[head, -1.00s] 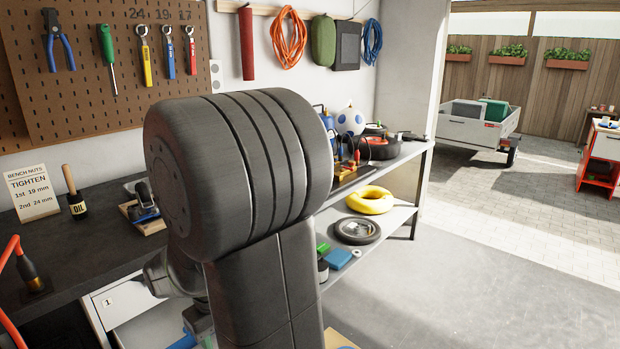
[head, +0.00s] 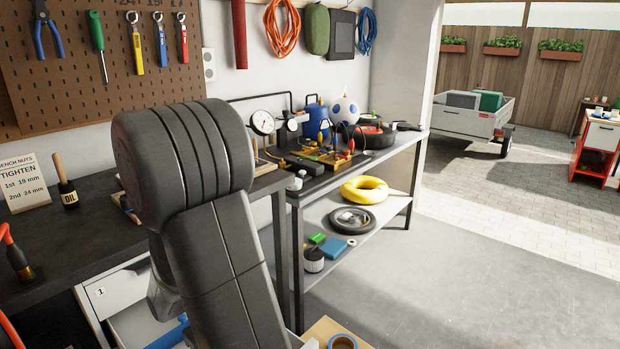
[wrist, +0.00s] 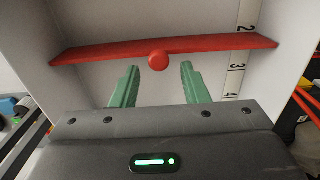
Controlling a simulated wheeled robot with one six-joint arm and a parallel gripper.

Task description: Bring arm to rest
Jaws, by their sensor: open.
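My gripper (wrist: 159,88) shows in the wrist view with its two green fingers apart and nothing between them. Ahead of the fingertips is a red bar with a round knob (wrist: 159,60), in front of a pale panel; I cannot tell whether the fingers touch it. In the head view my dark grey arm (head: 215,235) is folded up large in front of the bench, and my gripper is hidden there.
An open drawer (head: 122,290) is below. A shelf unit (head: 375,230) with gauges and a yellow ring (head: 364,190) stands right. The floor (head: 480,270) at right is clear.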

